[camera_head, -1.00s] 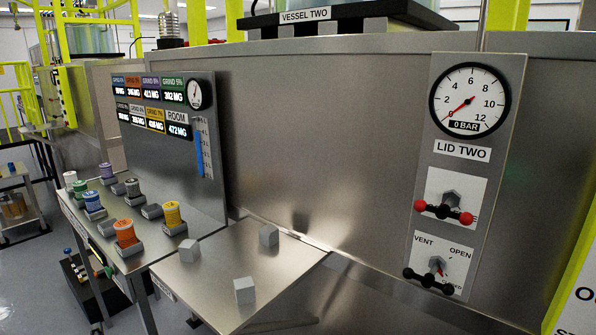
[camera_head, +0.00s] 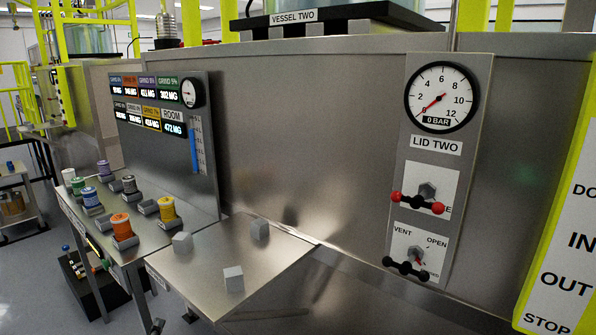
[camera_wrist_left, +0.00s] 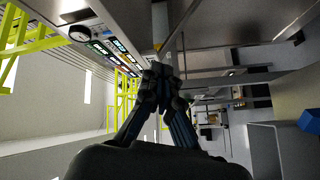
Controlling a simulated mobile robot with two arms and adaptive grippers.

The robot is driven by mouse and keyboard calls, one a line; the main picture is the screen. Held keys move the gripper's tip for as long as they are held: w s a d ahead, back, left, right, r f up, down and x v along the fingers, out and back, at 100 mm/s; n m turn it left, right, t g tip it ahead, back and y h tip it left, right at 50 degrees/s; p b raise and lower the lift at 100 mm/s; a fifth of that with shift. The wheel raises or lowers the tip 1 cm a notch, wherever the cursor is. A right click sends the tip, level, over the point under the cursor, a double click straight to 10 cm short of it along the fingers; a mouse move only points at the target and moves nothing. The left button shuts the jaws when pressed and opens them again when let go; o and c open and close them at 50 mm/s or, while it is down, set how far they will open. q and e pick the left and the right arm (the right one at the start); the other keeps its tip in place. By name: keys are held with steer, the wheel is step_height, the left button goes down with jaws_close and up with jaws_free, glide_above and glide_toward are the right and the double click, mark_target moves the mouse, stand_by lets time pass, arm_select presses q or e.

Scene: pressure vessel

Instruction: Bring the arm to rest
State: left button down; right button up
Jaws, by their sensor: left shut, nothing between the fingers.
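My left gripper (camera_wrist_left: 163,82) shows in the left wrist view, its two dark fingers together at the tips with nothing between them. It points towards a steel edge and is apart from any object there. In the head view I cannot clearly make out my left gripper. My right gripper is in neither view.
A steel panel board (camera_head: 170,90) stands behind a shelf with several coloured spools, such as an orange one (camera_head: 121,227). A steel side table (camera_head: 215,255) bears grey blocks. The LID TWO panel (camera_head: 436,146) carries a gauge (camera_head: 441,97), a red-knobbed handle (camera_head: 418,203) and a black-knobbed handle (camera_head: 405,268).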

arm_select(q)
steer(key=s+d+f+m+g+h, duration=0.35)
steer(key=s+d+m, duration=0.25)
steer(key=d, duration=0.2)
steer(key=s+d+f+m+g+h, duration=0.3)
steer(key=s+d+f+m+g, duration=0.1)
steer(key=s+d+m, duration=0.25)
steer(key=s+a+f+m+g+y, duration=0.1)
steer(key=s+a+f+g+y, duration=0.2)
steer(key=s, duration=0.7)
steer(key=s+a+f+m+g+y, duration=0.1)
steer(key=s+m+g+y, duration=0.3)
steer(key=s, duration=0.6)
step_height(320, 180, down, 27)
steer(key=s+n+g+h, duration=0.1)
steer(key=n+g, duration=0.1)
steer(key=s+a+f+g, duration=0.1)
steer(key=s+a+f, duration=0.1)
steer(key=s+f, duration=1.3)
steer(key=shift+s+a+f, duration=0.3)
steer(key=shift+s+f, duration=0.1)
steer(key=shift+s, duration=0.45)
steer(key=shift+g, duration=0.25)
